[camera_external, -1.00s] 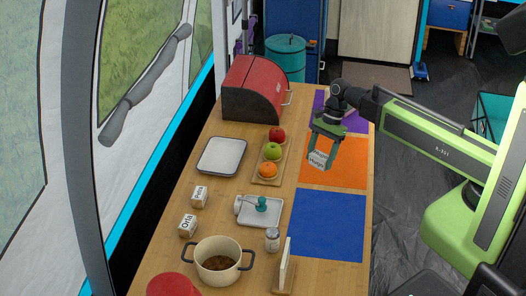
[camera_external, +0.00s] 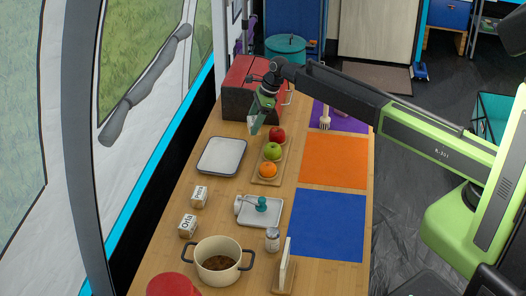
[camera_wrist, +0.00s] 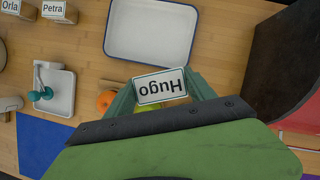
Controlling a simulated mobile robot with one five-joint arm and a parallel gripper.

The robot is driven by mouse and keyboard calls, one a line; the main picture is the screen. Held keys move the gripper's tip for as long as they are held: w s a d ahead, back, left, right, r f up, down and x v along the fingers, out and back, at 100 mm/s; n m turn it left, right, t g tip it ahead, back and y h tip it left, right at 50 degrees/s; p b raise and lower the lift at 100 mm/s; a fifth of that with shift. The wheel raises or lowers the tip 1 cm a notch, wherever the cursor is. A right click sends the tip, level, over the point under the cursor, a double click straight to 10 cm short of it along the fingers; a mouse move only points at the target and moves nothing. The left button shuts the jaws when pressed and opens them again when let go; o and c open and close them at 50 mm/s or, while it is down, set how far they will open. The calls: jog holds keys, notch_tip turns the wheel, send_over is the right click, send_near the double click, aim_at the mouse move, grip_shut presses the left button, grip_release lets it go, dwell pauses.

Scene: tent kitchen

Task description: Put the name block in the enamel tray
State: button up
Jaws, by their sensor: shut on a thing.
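The name block (camera_wrist: 160,88), a small white block lettered "Hugo", is between the fingers of my gripper (camera_wrist: 163,95). In the external view my gripper (camera_external: 261,112) is above the table, to the upper right of the enamel tray, and partly hides the block (camera_external: 252,124). The enamel tray (camera_external: 222,155) is white with a dark rim and is empty. In the wrist view the tray (camera_wrist: 150,35) lies just beyond the block, at the top middle. The block is held apart from the tray, in the air.
A red bread bin (camera_external: 238,100) stands behind my gripper. A board with an apple (camera_external: 277,134), a green fruit (camera_external: 272,151) and an orange (camera_external: 268,171) lies right of the tray. Blocks "Petra" (camera_external: 199,191) and "Orla" (camera_external: 187,225) and a pot (camera_external: 218,262) stand nearer.

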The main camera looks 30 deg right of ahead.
jog(key=a+f+b, duration=0.1)
jog(key=a+f, duration=0.1)
jog(key=a, duration=0.1)
jog(key=w+a+f+b, duration=0.1)
jog(key=a+f+b, duration=0.1)
jog(key=a, duration=0.1)
jog(key=a+f+b, duration=0.2)
jog(key=a, duration=0.1)
jog(key=shift+w+a+f, duration=0.1)
jog(key=shift+w+a, duration=0.15)
jog(key=shift+w, duration=0.05)
jog(key=shift+a, duration=0.2)
notch_tip(320, 180, down, 4)
jog(key=b, duration=0.4)
jog(key=shift+f, duration=0.2)
jog(key=shift+r, duration=0.3)
jog(key=shift+f, duration=0.25)
jog(key=o, duration=1.5)
jog(key=shift+r, duration=0.1)
